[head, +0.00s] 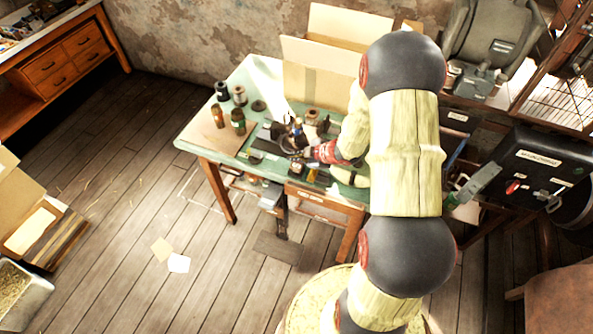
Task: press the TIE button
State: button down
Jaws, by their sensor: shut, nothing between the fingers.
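My gripper (292,146) is over the middle of a green-topped table (192,134), low among small dark tools and parts. It is small and dark in this view, and it is shut with nothing visibly held. I cannot make out a button marked TIE. The cluster of small items around the fingertips is too small to read, and part of it is hidden by my wrist. Whether the gripper touches anything there I cannot tell.
Open cardboard boxes (305,75) stand at the table's back. Spools and bottles (238,120) stand at its left. A black labelled case with a red part (545,165) is at the right. My arm hides the table's right side. The floor in front is mostly clear.

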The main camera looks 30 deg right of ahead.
aim_at(296, 167)
jog(key=shift+f, duration=0.75)
jog(key=shift+f+b, duration=0.15)
jog(key=shift+b, duration=0.2)
dwell(0.6)
jog(key=shift+f, duration=0.3)
jog(key=shift+f+b, duration=0.75)
jog(key=shift+f, duration=0.15)
dwell(1.0)
jog(key=shift+r, duration=0.1)
jog(key=shift+r+p, duration=1.25)
jog(key=shift+r, duration=0.1)
notch_tip(296, 167, up, 5)
jog(key=p, duration=0.4)
jog(key=shift+p, duration=0.4)
